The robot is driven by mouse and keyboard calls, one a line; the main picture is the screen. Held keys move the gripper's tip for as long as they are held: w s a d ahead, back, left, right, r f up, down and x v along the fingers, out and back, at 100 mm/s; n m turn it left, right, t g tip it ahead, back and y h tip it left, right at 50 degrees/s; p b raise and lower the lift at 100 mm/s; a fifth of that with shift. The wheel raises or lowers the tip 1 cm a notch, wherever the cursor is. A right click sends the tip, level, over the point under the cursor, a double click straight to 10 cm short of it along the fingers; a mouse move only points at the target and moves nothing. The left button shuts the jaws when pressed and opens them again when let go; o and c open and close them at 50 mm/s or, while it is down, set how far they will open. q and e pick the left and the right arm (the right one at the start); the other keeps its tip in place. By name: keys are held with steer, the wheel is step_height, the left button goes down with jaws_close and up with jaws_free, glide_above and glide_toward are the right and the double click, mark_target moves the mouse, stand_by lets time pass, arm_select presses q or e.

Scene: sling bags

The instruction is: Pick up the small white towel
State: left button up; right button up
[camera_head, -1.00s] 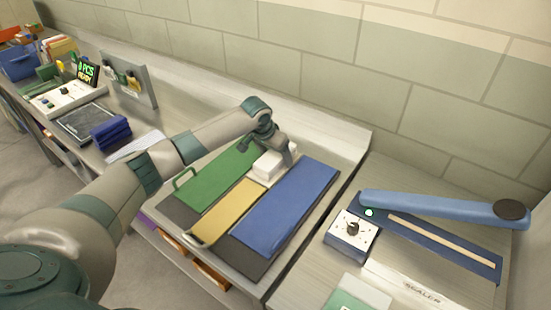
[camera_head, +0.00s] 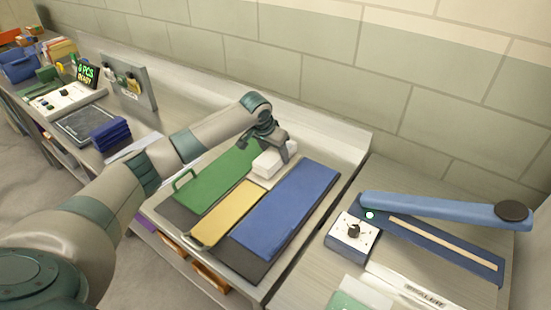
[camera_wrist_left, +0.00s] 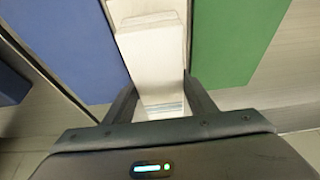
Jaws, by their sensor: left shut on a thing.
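The small white towel (camera_head: 268,163) is a folded white block above the far end of the yellow panel (camera_head: 226,213), between the green panel (camera_head: 213,180) and the blue panel (camera_head: 287,208). My left gripper (camera_head: 268,150) is shut on the towel, reaching it from above. In the left wrist view the towel (camera_wrist_left: 152,50) lies between the two dark fingers (camera_wrist_left: 160,100), with its near end between them. Whether the towel is clear of the surface below is hard to tell. My right gripper is not in view.
A sealer with a long blue arm (camera_head: 440,209) and a knob box (camera_head: 352,237) stands on the right table. Dark blue folded cloths (camera_head: 110,135) and a black scale-like plate (camera_head: 84,125) are at the left. A wall runs along the back.

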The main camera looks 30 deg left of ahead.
arm_select(q)
steer(key=shift+d+r+b, duration=0.25)
steer(key=shift+r+b, duration=0.35)
steer(key=shift+r, duration=0.65)
steer(key=s+d+r+b, duration=0.1)
steer(key=s+d+r, duration=0.1)
steer(key=d, duration=0.3)
steer(key=s+d+r+b, duration=0.2)
steer(key=d+r, duration=0.3)
steer(key=shift+s+d, duration=0.15)
steer(key=shift+s, duration=0.15)
steer(key=s+d, duration=0.2)
steer(key=s, duration=0.5)
steer(key=s+d+n, duration=0.1)
steer(key=s+d, duration=0.2)
steer(key=s, duration=0.5)
steer(key=shift+r+n+y, duration=0.25)
steer(key=shift+n+y, duration=0.05)
steer(key=shift+s+a, duration=0.15)
